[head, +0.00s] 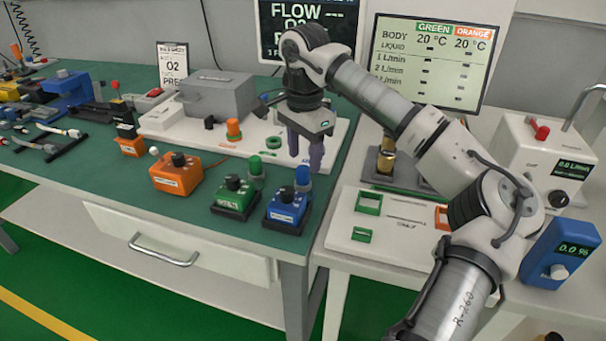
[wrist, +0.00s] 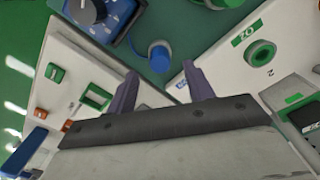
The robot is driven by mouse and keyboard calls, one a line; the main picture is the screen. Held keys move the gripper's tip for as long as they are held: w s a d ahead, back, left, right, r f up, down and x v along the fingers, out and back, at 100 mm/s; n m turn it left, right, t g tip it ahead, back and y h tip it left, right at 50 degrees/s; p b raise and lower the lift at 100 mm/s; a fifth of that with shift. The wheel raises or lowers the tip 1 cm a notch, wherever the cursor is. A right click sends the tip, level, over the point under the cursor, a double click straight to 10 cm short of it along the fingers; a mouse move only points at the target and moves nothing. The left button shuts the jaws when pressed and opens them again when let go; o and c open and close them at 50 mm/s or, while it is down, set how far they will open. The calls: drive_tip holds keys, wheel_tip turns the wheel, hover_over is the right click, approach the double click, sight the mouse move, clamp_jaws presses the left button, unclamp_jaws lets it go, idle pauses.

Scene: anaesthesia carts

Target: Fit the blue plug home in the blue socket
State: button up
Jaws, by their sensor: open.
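The blue plug (head: 303,177) stands upright on the green bench top, behind the blue box (head: 286,208). It also shows in the wrist view (wrist: 159,57), just beyond the gap between my fingertips. My gripper (head: 305,158) points down, open and empty, with its fingertips close above the plug; I cannot tell whether they touch it. In the wrist view my gripper (wrist: 159,76) has its two purple fingers spread. A small blue label (wrist: 181,84) shows on the white panel beside one finger. I cannot make out the blue socket; the gripper may hide it.
A green plug (head: 255,166) and green box (head: 235,197) stand left of the blue box, with an orange box (head: 176,172) farther left. The white panel (head: 341,131) holds an orange plug (head: 233,130) and a green ring socket (head: 273,143). A white cart stands right.

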sight(303, 168)
wheel_tip(303, 168, down, 5)
drive_tip(key=shift+a+r, duration=0.1)
drive_tip(key=shift+r, duration=0.1)
drive_tip(key=c, duration=1.1)
drive_tip(key=shift+o, duration=0.2)
drive_tip(key=shift+r, duration=0.15)
wheel_tip(303, 168, up, 20)
drive_tip(key=p, duration=0.1)
